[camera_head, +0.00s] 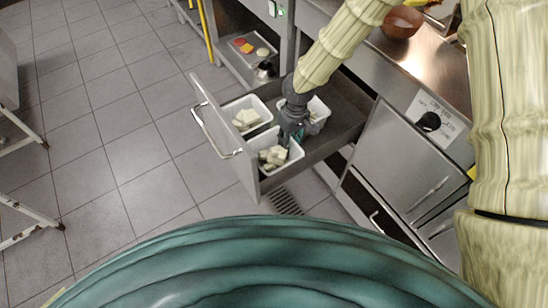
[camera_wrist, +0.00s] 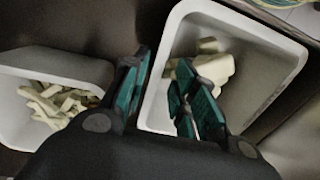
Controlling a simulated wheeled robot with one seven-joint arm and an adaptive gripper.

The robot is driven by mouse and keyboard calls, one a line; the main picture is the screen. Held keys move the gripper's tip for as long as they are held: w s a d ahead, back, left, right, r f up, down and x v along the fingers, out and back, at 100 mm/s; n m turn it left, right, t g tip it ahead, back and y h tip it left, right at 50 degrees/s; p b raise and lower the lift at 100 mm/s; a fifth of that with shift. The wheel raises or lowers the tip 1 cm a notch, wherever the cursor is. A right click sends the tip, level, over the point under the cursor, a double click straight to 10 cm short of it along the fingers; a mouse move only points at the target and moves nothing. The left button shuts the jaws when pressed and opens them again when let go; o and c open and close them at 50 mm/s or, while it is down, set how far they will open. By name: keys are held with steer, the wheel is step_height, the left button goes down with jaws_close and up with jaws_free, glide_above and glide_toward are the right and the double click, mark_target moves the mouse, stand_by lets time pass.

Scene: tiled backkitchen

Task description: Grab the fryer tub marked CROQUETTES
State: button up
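Three white tubs stand in an open metal drawer: a left tub (camera_head: 232,106), a front tub (camera_head: 297,152) and a back right tub (camera_head: 322,108). I can read no CROQUETTES mark on any of them. My gripper (camera_head: 292,135) points down among them, at the back of the front tub. In the wrist view my gripper (camera_wrist: 165,95) is open. Its fingers lie on either side of one wall of a tub (camera_wrist: 270,55) holding pale chunky pieces. Contact with the wall cannot be told. Another tub (camera_wrist: 60,62), at the left, holds pale sticks.
The drawer front (camera_head: 222,140) with its bar handle stands out over the tiled floor. A steel counter (camera_head: 440,65) with a brown bowl (camera_head: 402,23) is at the right, above closed cabinet doors (camera_head: 400,160). A shelf with small food items (camera_head: 250,47) lies behind.

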mark_target(274, 157)
steer(key=shift+w+f, duration=0.1)
steer(key=shift+f, duration=2.05)
jaws_close()
